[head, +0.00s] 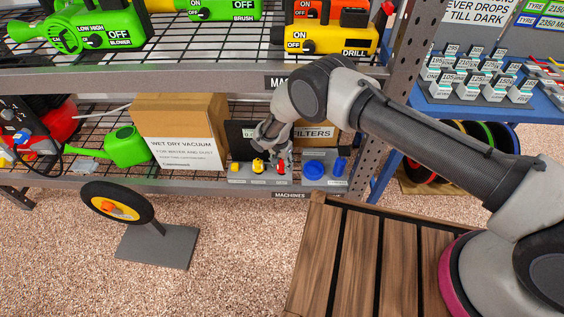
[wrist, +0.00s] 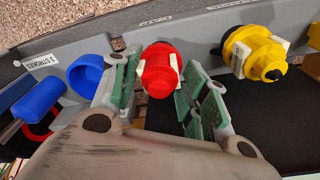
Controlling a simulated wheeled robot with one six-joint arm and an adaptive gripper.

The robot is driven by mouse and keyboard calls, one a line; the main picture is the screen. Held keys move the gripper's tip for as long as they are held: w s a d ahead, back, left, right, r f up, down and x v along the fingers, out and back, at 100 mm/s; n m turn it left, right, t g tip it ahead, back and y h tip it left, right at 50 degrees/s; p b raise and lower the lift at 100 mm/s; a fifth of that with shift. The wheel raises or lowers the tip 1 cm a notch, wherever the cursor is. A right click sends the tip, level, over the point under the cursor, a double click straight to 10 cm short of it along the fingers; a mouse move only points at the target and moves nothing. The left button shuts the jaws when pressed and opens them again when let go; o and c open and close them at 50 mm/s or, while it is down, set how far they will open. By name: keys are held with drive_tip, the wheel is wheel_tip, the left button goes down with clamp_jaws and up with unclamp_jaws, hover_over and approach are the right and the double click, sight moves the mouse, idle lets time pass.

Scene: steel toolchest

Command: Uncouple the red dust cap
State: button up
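The red dust cap (wrist: 158,72) sits on a fitting with a pale collar, on the grey rack. In the wrist view my gripper (wrist: 163,80) is open, with one green-padded finger on each side of the cap. A gap shows on the right side; the left finger is very close to the cap, and I cannot tell if it touches. In the head view the red cap (head: 281,168) shows just below my gripper (head: 272,145), low on the shelf. The cap's underside is hidden.
Yellow fittings (wrist: 258,52) stand right of the red cap in the wrist view. A blue cap (wrist: 86,74), a blue cylinder (wrist: 38,97) and a red ring (wrist: 40,132) lie left. A cardboard box (head: 180,130) stands left of the rack (head: 247,181). The upper shelf (head: 200,78) is overhead.

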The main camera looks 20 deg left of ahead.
sight(281, 163)
idle(0.3)
drive_tip(key=r, duration=0.5)
drive_tip(key=s+r, duration=0.1)
drive_tip(key=r, duration=0.1)
drive_tip(key=shift+r, duration=0.2)
drive_tip(key=shift+a, duration=0.1)
idle(0.4)
